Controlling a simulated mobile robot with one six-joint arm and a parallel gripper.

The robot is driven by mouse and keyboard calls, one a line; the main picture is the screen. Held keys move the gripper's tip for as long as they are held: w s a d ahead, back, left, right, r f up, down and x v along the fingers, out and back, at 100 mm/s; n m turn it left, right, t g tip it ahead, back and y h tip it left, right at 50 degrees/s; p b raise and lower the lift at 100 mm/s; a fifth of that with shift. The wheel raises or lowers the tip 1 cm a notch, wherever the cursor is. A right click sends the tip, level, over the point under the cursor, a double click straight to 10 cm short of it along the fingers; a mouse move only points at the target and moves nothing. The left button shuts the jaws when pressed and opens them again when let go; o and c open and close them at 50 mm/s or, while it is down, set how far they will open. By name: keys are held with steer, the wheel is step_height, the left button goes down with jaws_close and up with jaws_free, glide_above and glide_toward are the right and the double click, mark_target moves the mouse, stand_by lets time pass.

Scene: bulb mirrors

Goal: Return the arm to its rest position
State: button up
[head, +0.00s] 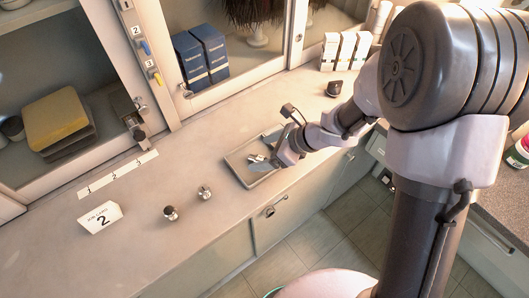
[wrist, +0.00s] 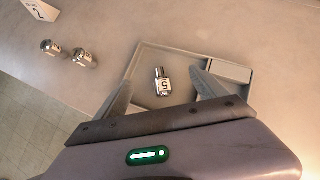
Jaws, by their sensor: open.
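My gripper (wrist: 160,100) is open, its two fingers spread on either side of a small silver bulb (wrist: 162,84) marked 5. The bulb lies in a shallow grey tray (wrist: 148,53) and nothing shows between the fingers in their grip. In the head view my arm (head: 345,118) reaches down from the right to the tray (head: 234,160) on the counter.
Two more silver bulbs (head: 171,212) (head: 205,192) stand on the counter left of the tray. A white card (head: 100,218) marked 2 and a numbered strip (head: 118,174) lie farther left. A dark round object (head: 334,88) and white boxes (head: 345,51) stand behind. Cabinets line the back.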

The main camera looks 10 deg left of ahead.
step_height(320, 180, up, 4)
steer(key=shift+f+p, duration=0.2)
steer(key=shift+p, duration=0.8)
steer(key=shift+f, duration=0.15)
